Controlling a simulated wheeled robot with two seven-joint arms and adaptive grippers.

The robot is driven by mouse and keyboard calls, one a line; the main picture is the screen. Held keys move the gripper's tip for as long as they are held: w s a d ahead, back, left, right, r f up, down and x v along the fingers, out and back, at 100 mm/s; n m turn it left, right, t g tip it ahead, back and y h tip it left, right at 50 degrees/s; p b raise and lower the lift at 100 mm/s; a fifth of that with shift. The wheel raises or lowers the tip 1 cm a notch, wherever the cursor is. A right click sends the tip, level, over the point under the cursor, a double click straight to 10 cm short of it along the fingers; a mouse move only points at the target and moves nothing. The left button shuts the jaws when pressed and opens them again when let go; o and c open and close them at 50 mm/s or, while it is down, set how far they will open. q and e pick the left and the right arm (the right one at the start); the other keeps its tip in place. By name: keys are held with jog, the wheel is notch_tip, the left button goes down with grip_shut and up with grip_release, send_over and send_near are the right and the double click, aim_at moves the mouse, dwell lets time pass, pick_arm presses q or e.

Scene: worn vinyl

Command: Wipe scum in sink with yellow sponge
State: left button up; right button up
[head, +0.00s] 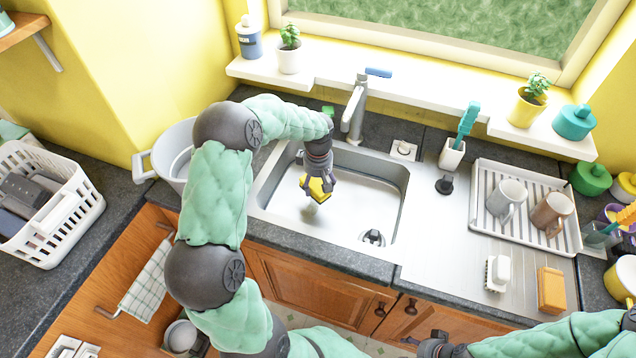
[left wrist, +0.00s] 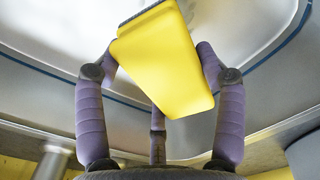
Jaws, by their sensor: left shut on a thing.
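The yellow sponge (head: 317,190) is in my left gripper (head: 318,180), which is shut on it inside the left part of the metal sink (head: 375,195). In the left wrist view the sponge (left wrist: 165,60) sits tilted between the purple fingers of the gripper (left wrist: 160,75), above the pale sink floor. Whether it touches the floor I cannot tell. Scum is hard to make out; the floor looks whitish around the sponge. My right gripper (head: 437,345) is at the bottom edge, apart from the sink, its fingers unclear.
The tap (head: 354,110) stands behind the sink. A drying rack (head: 480,205) with two mugs is to the right. A white brush (head: 498,272) and an orange sponge-like block (head: 551,290) lie on the drainboard. A pale pot (head: 172,150) stands left of the sink, behind my left arm.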

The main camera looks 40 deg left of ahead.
pick_arm(q)
jog(key=b, duration=0.4)
send_over(319, 206)
jog(key=w+a, duration=0.1)
jog(key=shift+w+a+f, duration=0.1)
jog(key=shift+a+f, duration=0.05)
jog(key=shift+f, duration=2.5)
jog(key=shift+s+d, duration=0.45)
jog(key=shift+s, duration=0.55)
jog(key=shift+s+d, duration=0.5)
jog(key=shift+s, duration=0.5)
jog(key=shift+s+d, duration=0.45)
jog(key=shift+s, duration=0.55)
jog(key=shift+f+b, duration=0.7)
jog(key=shift+f, duration=0.15)
jog(key=shift+w, duration=0.1)
jog(key=shift+w+a, duration=0.25)
jog(key=shift+w, duration=0.5)
jog(key=shift+w+a, duration=0.25)
jog(key=shift+w, duration=0.5)
jog(key=shift+w+a, duration=0.25)
jog(key=shift+w, duration=0.5)
